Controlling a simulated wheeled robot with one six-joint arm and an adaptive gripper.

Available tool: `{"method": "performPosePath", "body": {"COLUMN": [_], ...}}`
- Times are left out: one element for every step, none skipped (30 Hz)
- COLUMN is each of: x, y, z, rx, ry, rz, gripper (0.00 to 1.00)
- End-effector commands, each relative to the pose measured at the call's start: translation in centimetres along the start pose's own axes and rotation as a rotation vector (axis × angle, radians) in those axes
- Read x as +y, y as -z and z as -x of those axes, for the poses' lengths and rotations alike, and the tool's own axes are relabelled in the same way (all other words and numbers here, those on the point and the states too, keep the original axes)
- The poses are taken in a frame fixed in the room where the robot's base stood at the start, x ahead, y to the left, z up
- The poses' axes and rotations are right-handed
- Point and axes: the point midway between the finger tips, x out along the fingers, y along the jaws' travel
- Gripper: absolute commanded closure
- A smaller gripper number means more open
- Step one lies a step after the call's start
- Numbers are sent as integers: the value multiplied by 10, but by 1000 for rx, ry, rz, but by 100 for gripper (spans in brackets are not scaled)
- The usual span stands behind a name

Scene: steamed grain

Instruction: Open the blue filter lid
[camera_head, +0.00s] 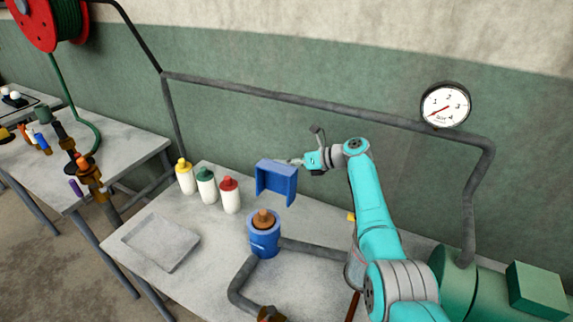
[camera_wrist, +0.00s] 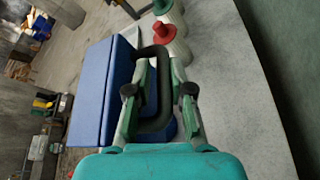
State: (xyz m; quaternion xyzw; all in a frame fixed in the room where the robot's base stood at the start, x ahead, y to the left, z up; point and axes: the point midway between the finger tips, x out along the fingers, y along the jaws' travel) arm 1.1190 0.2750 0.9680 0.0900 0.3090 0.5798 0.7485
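The blue filter lid (camera_head: 277,180) is up in the air above and behind the blue filter body (camera_head: 264,243), with a gap between them in the head view. The round body stands on the table, its top uncovered, with a brown cartridge (camera_head: 264,217) sticking up from it. My gripper (camera_head: 297,162) is at the lid's upper right edge. In the wrist view, the lid (camera_wrist: 100,90) lies left of my gripper (camera_wrist: 157,68), and its dark handle (camera_wrist: 160,127) sits between the fingers, which appear closed around it. The exact finger contact is partly hidden.
Yellow (camera_head: 185,178), green-topped (camera_head: 206,186) and red-topped (camera_head: 229,195) bottles stand left of the lid. A shallow grey tray (camera_head: 160,243) lies at the table's left front. A thick grey pipe (camera_head: 240,290) bends around the filter's front. A pressure gauge (camera_head: 445,106) is on the wall pipe.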

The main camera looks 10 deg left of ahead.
Motion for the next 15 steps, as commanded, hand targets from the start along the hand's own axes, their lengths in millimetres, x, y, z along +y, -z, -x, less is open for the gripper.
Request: {"method": "performPosePath", "body": {"x": [0,0,0,0,0,0,0,0,0,0,0,0,-1,-1,-1], "y": [0,0,0,0,0,0,0,0,0,0,0,0,0,-1,-1], "z": [0,0,0,0,0,0,0,0,1,3,4,8,11,15,21], "rx": [0,0,0,0,0,0,0,0,-1,-1,-1,-2,-2,-2,-2], "ry": [0,0,0,0,0,0,0,0,0,0,0,1,1,1,1], "rz": [0,0,0,0,0,0,0,0,0,1,1,1,1,2,1], "gripper": [75,75,75,75,75,75,75,75,75,75,75,75,75,75,75]}}
